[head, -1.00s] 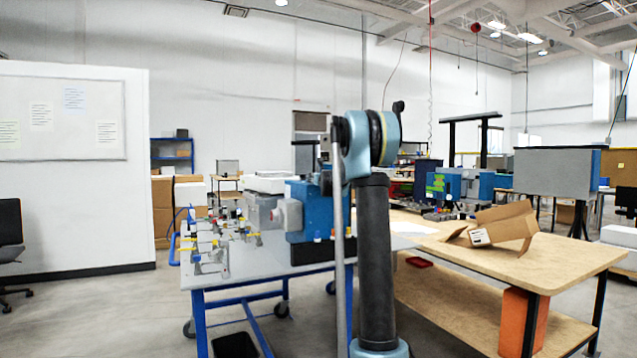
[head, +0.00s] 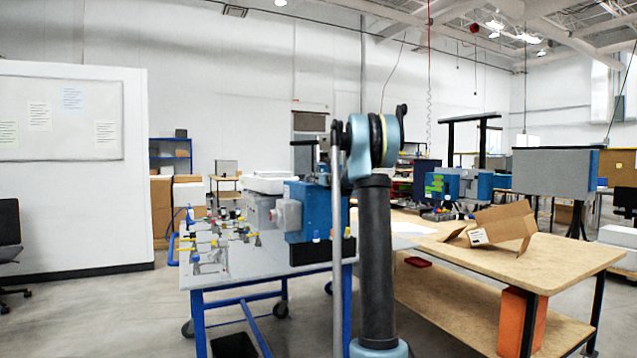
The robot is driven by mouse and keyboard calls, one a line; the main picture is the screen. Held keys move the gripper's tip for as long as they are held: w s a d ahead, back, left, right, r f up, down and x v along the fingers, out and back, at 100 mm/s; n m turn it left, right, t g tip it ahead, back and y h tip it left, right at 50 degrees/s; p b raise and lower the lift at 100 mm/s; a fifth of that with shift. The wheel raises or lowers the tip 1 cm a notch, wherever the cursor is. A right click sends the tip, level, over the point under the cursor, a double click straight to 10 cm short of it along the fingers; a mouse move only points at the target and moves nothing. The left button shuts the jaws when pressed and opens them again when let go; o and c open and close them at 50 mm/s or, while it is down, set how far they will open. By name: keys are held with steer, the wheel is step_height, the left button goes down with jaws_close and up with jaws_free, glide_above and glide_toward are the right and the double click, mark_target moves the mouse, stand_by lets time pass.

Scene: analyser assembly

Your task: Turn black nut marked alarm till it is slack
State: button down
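The blue analyser box (head: 308,212) stands on the grey table with blue legs, left of my arm. A grey housing (head: 287,215) is fixed on its left side. Several small coloured knobs or nuts sit along the box's lower front, too small to read; I cannot make out a black nut marked alarm. My arm rises in front and hides the right part of the box. My gripper is not clearly visible; it seems to be behind the arm's upper joint.
Valve and pipe fittings (head: 207,240) stand on the grey table's left part. A wooden bench (head: 560,262) on the right carries an open cardboard box (head: 497,227); an orange block (head: 517,322) is on its lower shelf.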

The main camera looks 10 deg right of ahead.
steer(key=n+g+y, duration=0.1)
steer(key=y, duration=0.1)
steer(key=n+g+y, duration=0.1)
steer(key=n+y, duration=0.1)
steer(key=n+g+y, duration=0.1)
steer(key=y, duration=0.1)
steer(key=shift+w+d+n+g, duration=0.2)
steer(key=shift+d+n+g, duration=0.1)
steer(key=shift+d, duration=0.1)
steer(key=c, duration=2.4)
jaws_free()
steer(key=shift+d+n+g+y, duration=0.1)
steer(key=shift+n+g+y, duration=2.35)
steer(key=shift+g, duration=0.65)
steer(key=c, duration=1.4)
jaws_free()
